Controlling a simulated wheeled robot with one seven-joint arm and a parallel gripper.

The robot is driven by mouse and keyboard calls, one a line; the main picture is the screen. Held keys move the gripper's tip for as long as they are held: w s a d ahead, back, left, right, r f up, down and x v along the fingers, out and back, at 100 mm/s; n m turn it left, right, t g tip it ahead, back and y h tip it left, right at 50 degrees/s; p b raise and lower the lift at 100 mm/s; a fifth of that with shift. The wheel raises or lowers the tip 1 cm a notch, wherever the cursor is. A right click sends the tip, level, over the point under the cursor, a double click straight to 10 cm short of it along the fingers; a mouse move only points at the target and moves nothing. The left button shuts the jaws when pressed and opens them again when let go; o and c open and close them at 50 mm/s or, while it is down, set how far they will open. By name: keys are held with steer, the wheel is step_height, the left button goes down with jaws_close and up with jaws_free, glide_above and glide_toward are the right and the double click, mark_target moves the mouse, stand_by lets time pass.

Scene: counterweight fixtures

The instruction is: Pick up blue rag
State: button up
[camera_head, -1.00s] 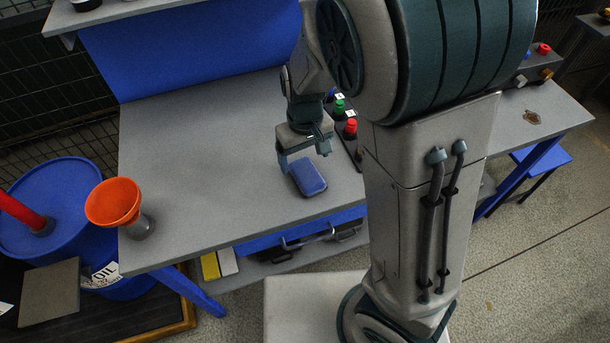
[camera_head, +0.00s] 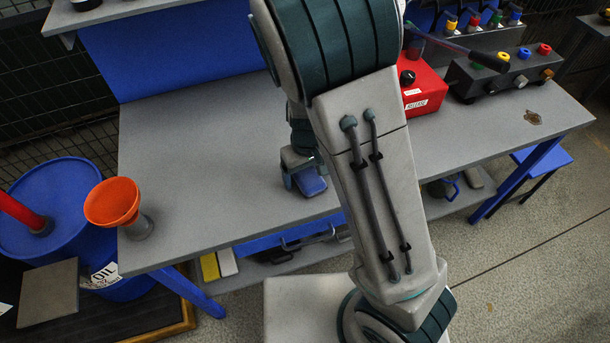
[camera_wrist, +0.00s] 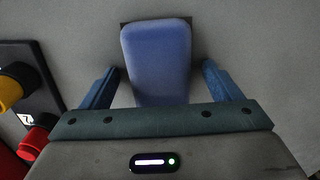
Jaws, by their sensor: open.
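The blue rag (camera_head: 309,184) is a rounded blue block on the grey workbench near its front edge, partly hidden by my gripper in the head view. In the wrist view the blue rag (camera_wrist: 157,58) lies between and beyond my two fingers, with a gap on each side. My gripper (camera_head: 303,182) is over the rag, and in the wrist view my gripper (camera_wrist: 160,85) is open with nothing held. Whether the fingertips touch the bench cannot be told.
An orange funnel (camera_head: 113,203) stands at the bench's left corner, by a blue oil drum (camera_head: 62,240). A red box (camera_head: 424,92) and a dark button panel (camera_head: 505,72) sit on the right. In the wrist view, a button box (camera_wrist: 25,95) is at left. The bench's left half is clear.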

mark_target(309, 172)
steer(key=c, duration=1.1)
steer(key=shift+r, duration=0.1)
steer(key=shift+r, duration=0.5)
steer(key=r, duration=0.3)
steer(key=shift+w+d+r, duration=0.2)
steer(key=shift+d, duration=0.1)
steer(key=w+d+r, duration=0.1)
steer(key=d+r, duration=0.1)
steer(key=d, duration=0.1)
steer(key=w+d+r+b, duration=0.1)
steer(key=d+r, duration=0.1)
steer(key=d, duration=0.1)
steer(key=w+d+r+b, duration=0.1)
steer(key=w+d+r, duration=0.1)
steer(key=d, duration=0.2)
steer(key=shift+w+d+r, duration=0.1)
steer(key=shift+r, duration=0.15)
